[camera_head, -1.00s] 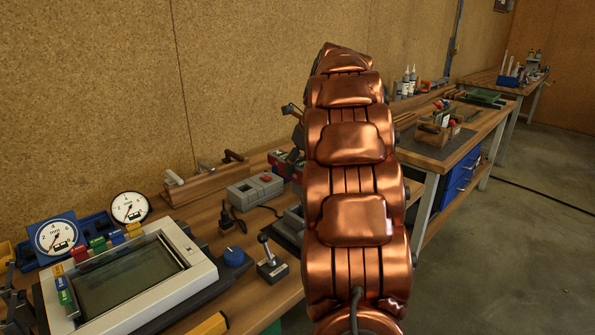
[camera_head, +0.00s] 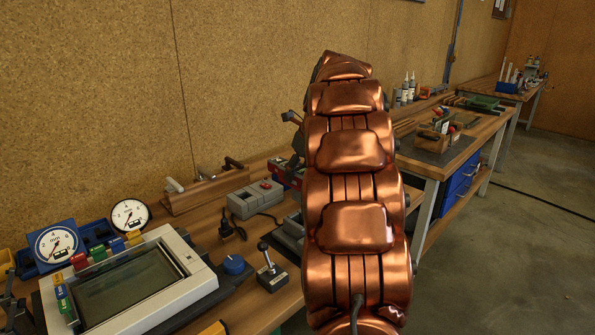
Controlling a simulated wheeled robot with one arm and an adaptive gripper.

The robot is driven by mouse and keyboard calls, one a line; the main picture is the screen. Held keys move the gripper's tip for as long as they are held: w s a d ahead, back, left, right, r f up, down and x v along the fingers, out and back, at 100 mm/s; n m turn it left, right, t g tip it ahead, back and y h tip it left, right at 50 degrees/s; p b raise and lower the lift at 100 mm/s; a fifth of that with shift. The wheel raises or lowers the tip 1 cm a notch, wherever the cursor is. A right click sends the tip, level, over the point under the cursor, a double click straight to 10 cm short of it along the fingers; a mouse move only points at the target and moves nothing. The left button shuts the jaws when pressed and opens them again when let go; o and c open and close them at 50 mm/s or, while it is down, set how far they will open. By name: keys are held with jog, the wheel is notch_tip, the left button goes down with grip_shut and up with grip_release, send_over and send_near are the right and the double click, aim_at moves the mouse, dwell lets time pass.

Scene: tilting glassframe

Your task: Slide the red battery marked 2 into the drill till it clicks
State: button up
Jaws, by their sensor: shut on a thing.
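My copper arm fills the middle of the view, and its far end points away toward the wall. My gripper is hidden behind the arm, so its jaws and anything in them do not show. A dark grey tool-like shape (camera_head: 293,118) sticks out left of the upper arm, with a red and dark part (camera_head: 284,173) low behind the arm. Most of both is covered, and I cannot tell whether they are the drill and a battery. No number 2 marking can be read.
The near bench holds a framed grey screen (camera_head: 130,285), two dial gauges (camera_head: 131,216), a lever switch (camera_head: 271,270), a grey box with a red button (camera_head: 255,199) and a wooden rail (camera_head: 205,190). A second bench (camera_head: 440,163) stands beyond. The floor at right is clear.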

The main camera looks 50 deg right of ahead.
jog(key=shift+r+p, duration=2.95)
jog(key=shift+p, duration=0.45)
